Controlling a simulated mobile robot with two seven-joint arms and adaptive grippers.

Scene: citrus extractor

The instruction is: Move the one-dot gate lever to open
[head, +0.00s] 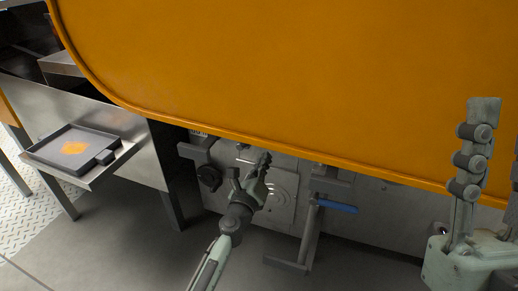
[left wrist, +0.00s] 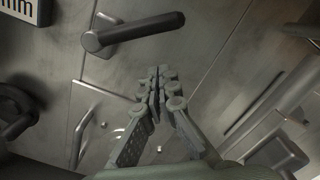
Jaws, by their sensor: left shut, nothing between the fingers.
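A dark bar-shaped lever (left wrist: 135,31) on a short pivot sticks out from the grey metal panel (left wrist: 215,45) in the left wrist view. No dot marking is readable on or beside it, so I cannot tell whether it is the one-dot gate lever. My left gripper (left wrist: 157,76) is shut and empty, its fingertips below the lever and apart from it in the picture. In the head view my left gripper (head: 264,160) is in front of the panel under the orange cover, hiding part of it. My right gripper (head: 500,122) is at the right edge, fingers up and apart, partly cut off.
The large orange cover (head: 290,75) overhangs the panel. A black knob (head: 208,178) is left of my left gripper, a blue handle (head: 337,206) on a metal post right of it. A bent metal handle (left wrist: 88,125) is near the fingers. A grey tray (head: 50,148) stands left.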

